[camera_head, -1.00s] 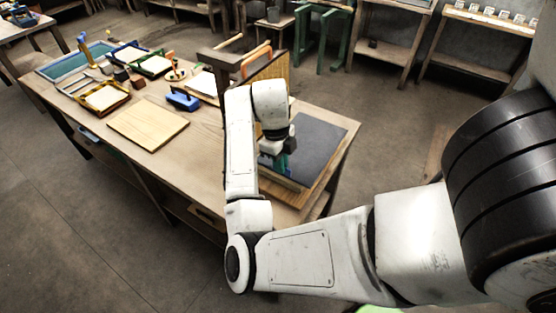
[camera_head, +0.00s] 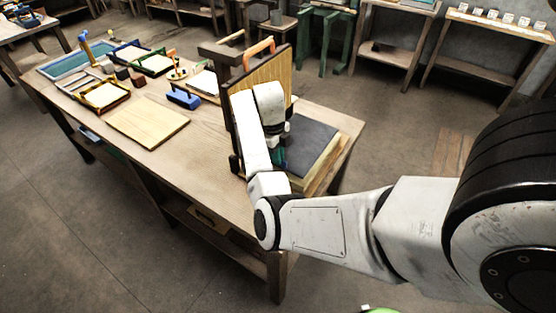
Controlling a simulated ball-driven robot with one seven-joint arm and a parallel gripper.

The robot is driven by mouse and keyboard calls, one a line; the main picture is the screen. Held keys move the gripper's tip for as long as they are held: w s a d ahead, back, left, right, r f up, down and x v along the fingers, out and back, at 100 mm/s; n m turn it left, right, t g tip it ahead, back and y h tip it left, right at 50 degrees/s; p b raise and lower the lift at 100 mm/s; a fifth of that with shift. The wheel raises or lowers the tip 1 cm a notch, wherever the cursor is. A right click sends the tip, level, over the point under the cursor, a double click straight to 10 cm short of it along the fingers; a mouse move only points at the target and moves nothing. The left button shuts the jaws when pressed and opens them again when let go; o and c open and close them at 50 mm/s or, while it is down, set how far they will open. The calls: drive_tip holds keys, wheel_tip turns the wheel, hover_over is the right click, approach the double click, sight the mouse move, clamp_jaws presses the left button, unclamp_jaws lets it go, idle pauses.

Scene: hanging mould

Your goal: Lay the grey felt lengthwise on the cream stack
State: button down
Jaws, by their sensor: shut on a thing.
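The dark grey felt (camera_head: 311,142) is at the right end of the workbench, flat and over the cream stack (camera_head: 322,171), whose pale edge shows along the front and right. My gripper (camera_head: 281,158) is at the near left edge of the felt and looks shut on it. My wrist and forearm hide the fingertips and the left part of the felt and stack. I cannot tell whether the felt rests fully on the stack.
An upright wooden board (camera_head: 270,75) with an orange handle (camera_head: 259,50) stands just behind my wrist. A flat pale board (camera_head: 147,121), a blue-handled tool (camera_head: 184,97) and framed trays (camera_head: 101,95) lie to the left on the workbench (camera_head: 205,140).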

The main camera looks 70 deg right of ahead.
drive_tip(key=shift+f, duration=1.05)
drive_tip(key=shift+f, duration=0.1)
drive_tip(key=c, duration=1.3)
unclamp_jaws()
drive_tip(key=shift+o, duration=0.2)
